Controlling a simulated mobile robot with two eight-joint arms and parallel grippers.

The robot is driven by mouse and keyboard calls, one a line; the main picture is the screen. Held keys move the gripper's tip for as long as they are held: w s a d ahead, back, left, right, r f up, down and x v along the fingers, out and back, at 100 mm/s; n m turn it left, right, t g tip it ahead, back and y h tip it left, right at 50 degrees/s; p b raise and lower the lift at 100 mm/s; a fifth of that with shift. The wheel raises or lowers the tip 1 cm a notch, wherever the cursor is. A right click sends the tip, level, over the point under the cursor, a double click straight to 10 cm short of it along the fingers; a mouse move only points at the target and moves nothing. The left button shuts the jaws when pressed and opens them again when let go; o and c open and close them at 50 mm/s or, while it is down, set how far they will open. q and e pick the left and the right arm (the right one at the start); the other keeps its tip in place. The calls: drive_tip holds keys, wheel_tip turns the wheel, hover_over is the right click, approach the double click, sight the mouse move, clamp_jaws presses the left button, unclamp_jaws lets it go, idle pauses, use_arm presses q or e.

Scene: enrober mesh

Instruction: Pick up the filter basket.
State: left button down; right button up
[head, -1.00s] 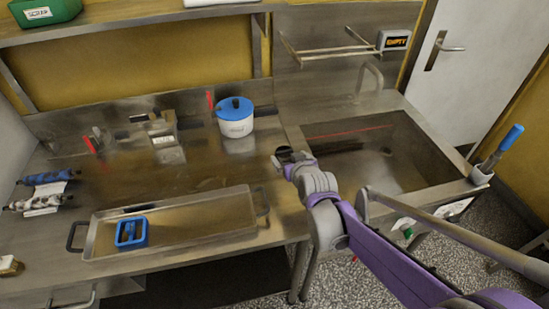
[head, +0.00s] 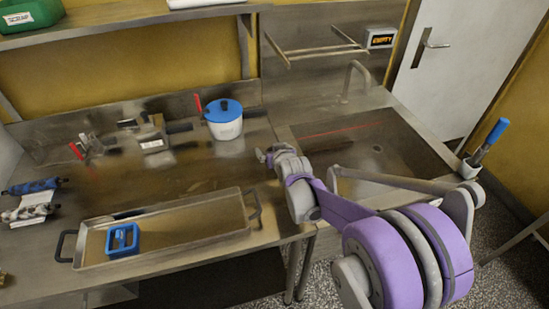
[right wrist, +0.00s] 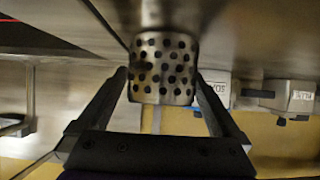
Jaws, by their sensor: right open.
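The filter basket (right wrist: 163,68) is a shiny metal cylinder with rows of dark round holes, in the upper middle of the right wrist view. My right gripper (right wrist: 160,76) is open, with one dark finger on each side of the basket. The fingertips reach about its sides; I cannot tell whether they touch it. In the head view my right gripper (head: 264,155) is small, over the steel counter just left of the sink. I cannot make out the basket there. My left gripper is not in view.
A white pot with a blue lid (head: 224,119) stands behind my right gripper. A steel tray (head: 190,226) holding a blue frame (head: 122,240) lies at the front left. The sink (head: 375,150) is at the right. Labelled blocks (head: 152,142) stand at the back; mid-counter is clear.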

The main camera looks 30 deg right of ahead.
drive_tip(key=c, duration=1.3)
drive_tip(key=shift+r, duration=0.15)
